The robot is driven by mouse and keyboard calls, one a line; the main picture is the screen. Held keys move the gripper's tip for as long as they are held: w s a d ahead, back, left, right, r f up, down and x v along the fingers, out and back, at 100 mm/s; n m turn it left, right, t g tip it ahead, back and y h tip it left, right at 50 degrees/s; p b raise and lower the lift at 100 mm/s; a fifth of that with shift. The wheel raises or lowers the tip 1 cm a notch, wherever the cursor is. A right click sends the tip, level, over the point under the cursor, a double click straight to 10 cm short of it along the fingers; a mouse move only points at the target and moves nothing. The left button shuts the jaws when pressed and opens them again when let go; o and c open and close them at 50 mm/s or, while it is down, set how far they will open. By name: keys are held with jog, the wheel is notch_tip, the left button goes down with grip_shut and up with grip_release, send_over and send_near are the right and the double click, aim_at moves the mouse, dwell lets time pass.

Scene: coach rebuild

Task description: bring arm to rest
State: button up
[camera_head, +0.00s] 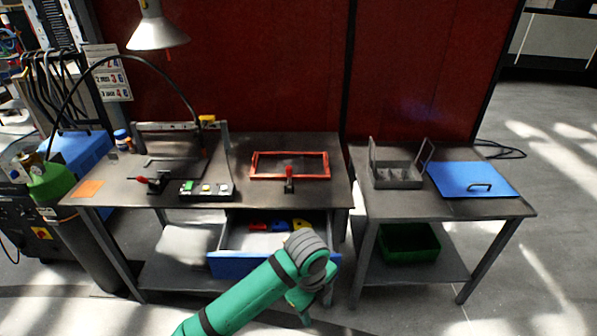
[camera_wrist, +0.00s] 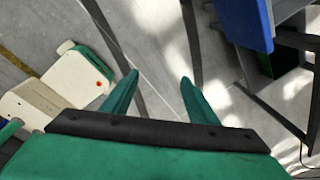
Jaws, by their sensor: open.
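My green arm reaches up from the bottom of the head view, in front of the left table. My gripper (camera_head: 302,304) hangs below the bent wrist, in front of the open drawer, and is partly hidden there. In the wrist view my gripper (camera_wrist: 158,88) shows two green fingers spread apart with nothing between them. Grey floor and bright light patches lie beyond the fingertips.
The left table (camera_head: 262,204) has an open drawer with a blue front (camera_head: 232,264) close to my wrist. The right table (camera_head: 440,207) holds a grey divided box (camera_head: 398,183) and a blue panel (camera_head: 460,172). A green crate (camera_head: 410,246) is on its lower shelf.

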jog(key=w+d+r+n+t+h, duration=0.2)
jog(key=d+r+n+t+h, duration=0.25)
jog(key=d, duration=0.75)
jog(key=w+d+r+n+t+h, duration=0.1)
jog(key=d+r+n+t+h, duration=0.35)
jog(key=d, duration=0.75)
jog(key=s+a+f+n+t+y, duration=0.65)
jog(key=s+a+f+n, duration=0.45)
jog(key=s+a+n, duration=0.55)
jog(key=s+a+y, duration=0.2)
jog(key=s+a, duration=0.4)
jog(key=s, duration=0.2)
jog(key=s+a+n+y, duration=0.1)
jog(key=s+a, duration=0.5)
jog(key=s, duration=0.3)
jog(key=shift+s+r+g+y, duration=0.15)
jog(key=shift+r+g+y, duration=0.05)
jog(key=shift+g+y, duration=0.15)
